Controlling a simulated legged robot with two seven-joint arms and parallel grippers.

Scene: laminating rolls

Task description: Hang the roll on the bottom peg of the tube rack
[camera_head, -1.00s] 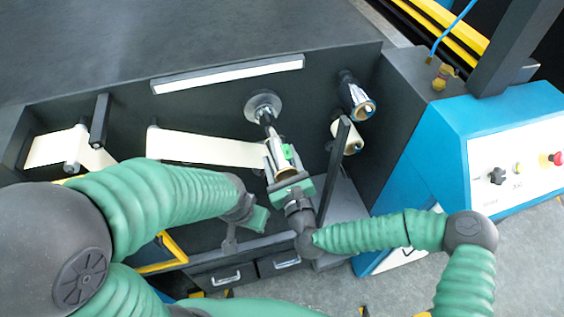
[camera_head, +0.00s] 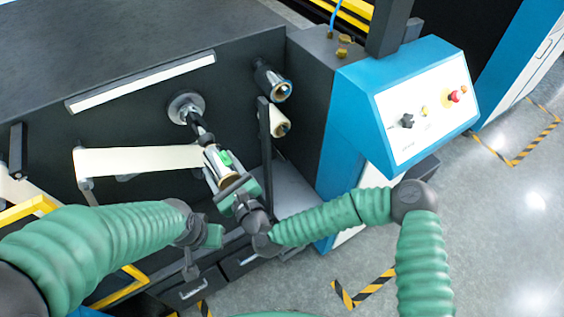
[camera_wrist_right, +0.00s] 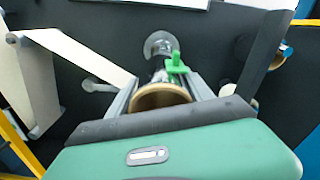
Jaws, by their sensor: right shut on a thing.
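My right gripper (camera_head: 217,166) is shut on the roll (camera_head: 209,151), in front of the round-flanged spindle (camera_head: 187,108) on the dark machine face. In the right wrist view the roll's brown open end (camera_wrist_right: 160,97) sits between the two fingers, facing the camera, with the spindle flange (camera_wrist_right: 161,45) behind it. How far the roll sits on the spindle is hidden. To the right, two pegs on the machine face carry tubes, an upper one (camera_head: 272,82) and a lower one (camera_head: 280,126). My left gripper (camera_head: 212,236) is low, left of the right one; its jaws are unclear.
A cream web (camera_head: 135,160) runs left from beside the roll over rollers. A dark upright bar (camera_head: 265,150) stands between roll and pegs. A green clip (camera_wrist_right: 176,66) is by the right finger. The blue control box (camera_head: 385,100) stands at right.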

